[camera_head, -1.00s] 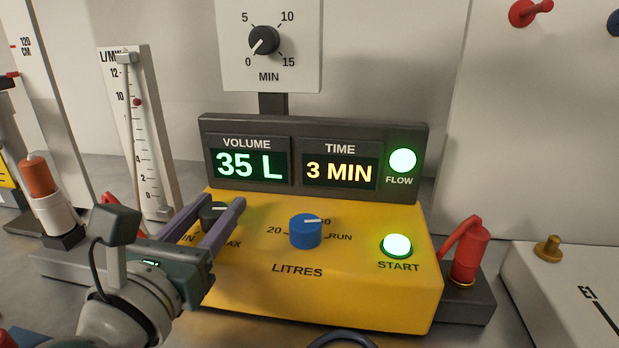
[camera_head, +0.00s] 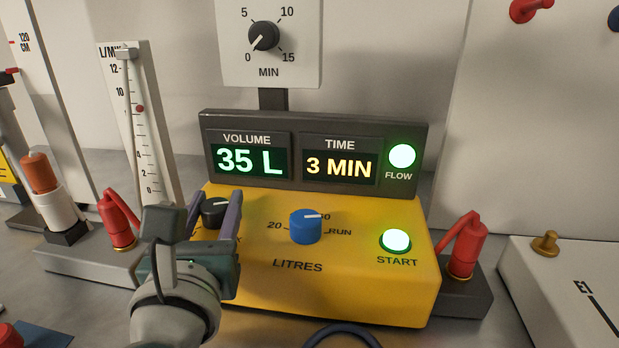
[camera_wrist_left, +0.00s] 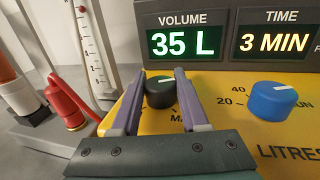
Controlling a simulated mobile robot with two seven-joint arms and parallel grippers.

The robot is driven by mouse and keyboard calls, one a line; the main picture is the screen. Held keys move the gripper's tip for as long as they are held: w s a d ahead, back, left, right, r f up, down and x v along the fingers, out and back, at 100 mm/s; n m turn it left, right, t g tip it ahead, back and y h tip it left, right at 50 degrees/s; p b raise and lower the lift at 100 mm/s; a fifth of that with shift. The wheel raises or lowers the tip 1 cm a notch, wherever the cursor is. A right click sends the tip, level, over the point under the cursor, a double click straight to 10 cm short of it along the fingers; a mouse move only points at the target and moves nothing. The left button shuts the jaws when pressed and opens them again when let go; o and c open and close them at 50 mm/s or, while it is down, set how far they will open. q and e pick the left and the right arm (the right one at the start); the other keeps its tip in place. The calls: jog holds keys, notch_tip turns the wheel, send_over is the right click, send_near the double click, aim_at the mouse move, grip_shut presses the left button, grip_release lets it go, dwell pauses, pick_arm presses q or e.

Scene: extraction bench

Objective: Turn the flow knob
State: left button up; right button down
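The flow knob is a black round knob (camera_head: 214,212) with a pale pointer line, at the left of the yellow panel (camera_head: 330,290). In the left wrist view the knob (camera_wrist_left: 158,93) stands between the fingers, with the MAX label partly covered beside it. My left gripper (camera_head: 216,197) is open, one finger on each side of the knob. The gaps look narrow, and I cannot tell whether a finger touches it. The green FLOW lamp (camera_head: 402,155) is lit. The displays read 35 L (camera_head: 248,161) and 3 MIN (camera_head: 338,168). My right gripper is not in view.
A blue LITRES knob (camera_head: 305,227) and a lit START button (camera_head: 396,241) are right of the flow knob. A black MIN dial (camera_head: 263,36) is above.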

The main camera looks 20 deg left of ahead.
pick_arm(q)
jog(key=o, duration=0.4)
jog(key=shift+o, duration=0.2)
jog(key=b+v, duration=0.1)
jog(key=v, duration=0.9)
